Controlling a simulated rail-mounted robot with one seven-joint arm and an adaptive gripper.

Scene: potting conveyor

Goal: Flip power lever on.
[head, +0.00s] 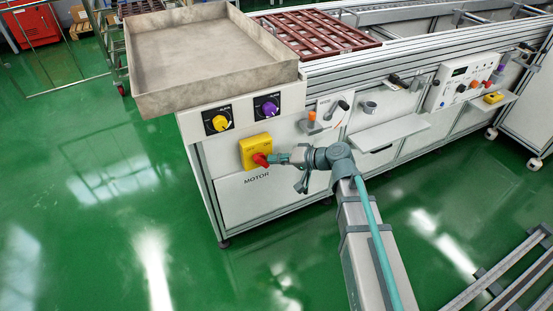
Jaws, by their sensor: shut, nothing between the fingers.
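A yellow switch box (249,152) with a red handle (261,160) sits on the conveyor's front panel above the word MOTOR. My gripper (277,158) is shut and empty, with its tips at the right side of the red handle. The tips look to touch the handle or nearly so; I cannot tell which. The handle points to the lower right, and its far side is partly hidden. A small lever with a dark knob (343,105) stands on a white plate further right. I can read no label saying power on either one.
A yellow dial (220,123) and a purple dial (269,108) sit above the box. A beige tray (158,95) overhangs them. An orange-tipped control (312,116), a white shelf (390,132) and a control box (462,82) lie to the right. Green floor in front is mostly clear.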

